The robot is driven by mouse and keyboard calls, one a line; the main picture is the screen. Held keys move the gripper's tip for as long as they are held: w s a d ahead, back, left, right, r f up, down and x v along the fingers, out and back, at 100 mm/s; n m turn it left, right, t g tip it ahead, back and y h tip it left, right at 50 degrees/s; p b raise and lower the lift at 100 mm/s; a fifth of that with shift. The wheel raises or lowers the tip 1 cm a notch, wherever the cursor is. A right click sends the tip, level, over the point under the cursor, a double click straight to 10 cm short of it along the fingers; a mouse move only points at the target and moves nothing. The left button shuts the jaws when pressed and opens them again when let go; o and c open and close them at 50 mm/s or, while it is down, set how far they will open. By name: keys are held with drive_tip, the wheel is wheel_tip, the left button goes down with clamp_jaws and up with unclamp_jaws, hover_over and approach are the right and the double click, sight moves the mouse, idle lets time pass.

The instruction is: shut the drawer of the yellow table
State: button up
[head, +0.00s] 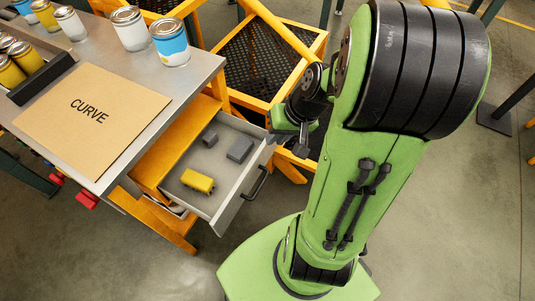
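The yellow table (190,68) stands at the left with a grey metal top and yellow frame. Its drawer (219,158) is pulled out toward the right, with a grey front panel and a dark handle (256,183). A yellow object (197,181) and two grey pieces lie inside it. My gripper (301,150) is partly visible beyond the drawer's far front corner, close to the front panel. My arm hides part of it. I cannot tell whether it touches the drawer or whether its fingers are open.
A cardboard sheet marked CURVE (93,113), several cans (171,42) and a dark tray (42,77) are on the tabletop. A yellow-framed mesh crate (262,62) stands behind the drawer. Floor in front of the drawer is clear.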

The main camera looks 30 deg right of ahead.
drive_tip(key=d+f+m+t+b, duration=0.1)
drive_tip(key=d+f+m, duration=0.1)
drive_tip(key=f, duration=0.3)
drive_tip(key=s+d+f+m+t+y+b, duration=0.1)
drive_tip(key=d+f+m+t, duration=0.1)
drive_tip(key=d+f, duration=0.3)
drive_tip(key=d+f+m+t+b, duration=0.1)
drive_tip(key=d+f+m+b, duration=0.1)
drive_tip(key=f, duration=0.4)
drive_tip(key=shift+s+d+m+t+y, duration=0.15)
drive_tip(key=shift+d+m+t+y, duration=0.25)
drive_tip(key=shift+d+m, duration=0.4)
clamp_jaws()
drive_tip(key=b, duration=0.4)
approach(265, 152)
drive_tip(key=x, duration=0.5)
drive_tip(key=shift+s+d+f, duration=0.1)
drive_tip(key=shift+f, duration=0.45)
drive_tip(key=shift+w, duration=0.45)
drive_tip(key=shift+a+r, duration=0.1)
drive_tip(key=shift+a, duration=0.15)
